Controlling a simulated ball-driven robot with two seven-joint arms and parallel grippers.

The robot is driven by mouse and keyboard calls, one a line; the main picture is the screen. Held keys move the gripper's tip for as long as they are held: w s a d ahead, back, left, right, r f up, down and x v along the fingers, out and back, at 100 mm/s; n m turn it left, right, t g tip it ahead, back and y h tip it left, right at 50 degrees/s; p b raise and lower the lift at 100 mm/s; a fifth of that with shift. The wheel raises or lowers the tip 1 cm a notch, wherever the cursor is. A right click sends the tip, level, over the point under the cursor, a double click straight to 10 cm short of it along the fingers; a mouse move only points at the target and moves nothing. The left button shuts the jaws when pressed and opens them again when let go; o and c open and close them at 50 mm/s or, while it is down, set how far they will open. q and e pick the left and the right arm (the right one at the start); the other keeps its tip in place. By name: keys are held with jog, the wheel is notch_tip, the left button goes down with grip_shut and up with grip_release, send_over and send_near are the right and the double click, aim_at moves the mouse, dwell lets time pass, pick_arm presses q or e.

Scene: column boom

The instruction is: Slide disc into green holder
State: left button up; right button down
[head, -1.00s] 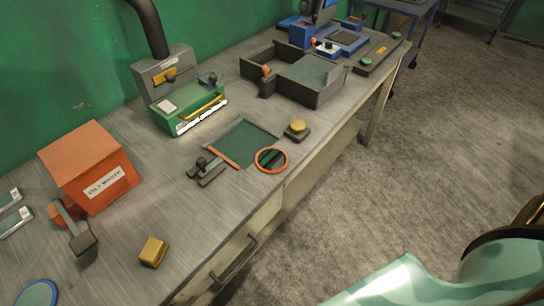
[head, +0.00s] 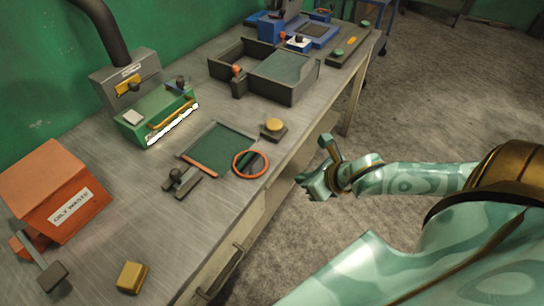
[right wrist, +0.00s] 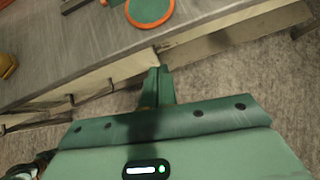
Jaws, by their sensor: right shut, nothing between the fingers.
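A flat round disc with an orange rim and a dark green middle (head: 251,163) lies near the front edge of the bench. It also shows at the top of the right wrist view (right wrist: 150,9). Left of it lies a square green-floored tray (head: 222,146) with an orange strip along its near side. Further back stands a green bench device (head: 156,113) with a yellow bar and a bright white front strip; I cannot tell which is the green holder. My right gripper (head: 304,180) is shut and empty beyond the bench's front edge, right of the disc. My left gripper is out of view.
A yellow knob on a dark base (head: 274,127) and a dark clamp-like piece (head: 182,182) flank the tray. An orange waste box (head: 50,195) and a yellow block (head: 132,277) are at the left. A grey open box (head: 283,80) stands behind. Drawer handles (head: 222,268) protrude in front.

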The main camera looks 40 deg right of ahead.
jog(key=b+x, duration=0.1)
jog(key=x, duration=0.3)
jog(key=w+r+b+x, duration=0.1)
jog(key=x, duration=0.3)
jog(key=b+x, duration=0.2)
jog(key=x, duration=0.2)
jog(key=shift+w+a+r, duration=0.25)
jog(key=shift+w, duration=0.35)
jog(key=shift+a+r, duration=0.1)
